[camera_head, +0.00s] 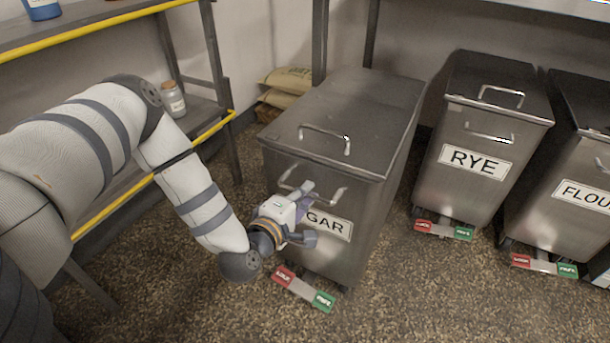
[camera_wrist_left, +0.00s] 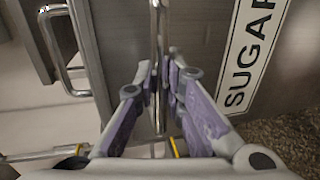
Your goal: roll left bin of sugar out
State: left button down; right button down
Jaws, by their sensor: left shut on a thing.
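The steel sugar bin (camera_head: 345,255) is the leftmost of the bins, with its lid closed and a lid handle (camera_head: 325,133) on top. My left gripper (camera_head: 303,203) is at the bin's front, hiding the start of its SUGAR label (camera_head: 333,226). In the left wrist view, the gripper (camera_wrist_left: 161,85) is shut on the front handle (camera_wrist_left: 157,28), with one finger on each side of the bar. A red pedal (camera_head: 284,276) and a green pedal (camera_head: 323,301) sit at the bin's foot. My right gripper is not in view.
A rye bin (camera_head: 470,190) and a flour bin (camera_head: 565,215) stand to the right, with a gap beside the sugar bin. A shelf with a yellow rail (camera_head: 100,27) and a jar (camera_head: 172,99) stands left. Sacks (camera_head: 288,80) lie behind. The speckled floor (camera_head: 440,295) in front is clear.

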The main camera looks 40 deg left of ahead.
pick_arm(q)
jog(key=c, duration=1.7)
grip_release()
jog(key=shift+o, duration=0.2)
jog(key=v, duration=1.2)
